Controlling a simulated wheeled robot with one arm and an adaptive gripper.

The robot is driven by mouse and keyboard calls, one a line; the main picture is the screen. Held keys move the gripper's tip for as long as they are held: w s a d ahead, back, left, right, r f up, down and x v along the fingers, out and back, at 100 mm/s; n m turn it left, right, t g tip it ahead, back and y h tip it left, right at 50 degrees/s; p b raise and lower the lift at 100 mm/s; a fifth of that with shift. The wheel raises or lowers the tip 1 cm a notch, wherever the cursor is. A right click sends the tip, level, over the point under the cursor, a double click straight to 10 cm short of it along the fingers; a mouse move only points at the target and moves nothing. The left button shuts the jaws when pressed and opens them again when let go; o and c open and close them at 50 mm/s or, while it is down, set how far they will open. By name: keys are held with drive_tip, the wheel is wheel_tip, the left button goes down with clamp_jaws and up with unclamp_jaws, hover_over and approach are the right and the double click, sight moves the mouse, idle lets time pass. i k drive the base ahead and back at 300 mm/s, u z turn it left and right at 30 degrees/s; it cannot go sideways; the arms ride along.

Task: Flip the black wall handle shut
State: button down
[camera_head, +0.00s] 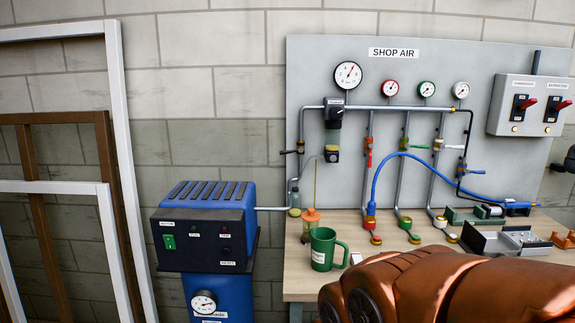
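A small black lever handle (289,152) sits on the leftmost vertical pipe of the grey SHOP AIR panel (330,60). It sticks out to the left, roughly level and across the upright pipe. No gripper is near it. My orange-brown arm (450,290) fills the lower right of the head view; my gripper's fingers do not show.
Red (369,158), green (420,147), white (455,147) and blue (478,171) handles sit on neighbouring pipes. Below, the wooden bench (300,284) holds a green mug (322,250) and an orange bottle (310,223). A blue compressor (215,208) stands left.

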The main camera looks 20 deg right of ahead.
sight(301, 150)
drive_tip(key=k, duration=1.15)
drive_tip(key=z, duration=0.7)
drive_tip(key=i, duration=1.15)
drive_tip(key=u, duration=0.75)
drive_tip(key=i, duration=0.45)
drive_tip(key=u, duration=0.45)
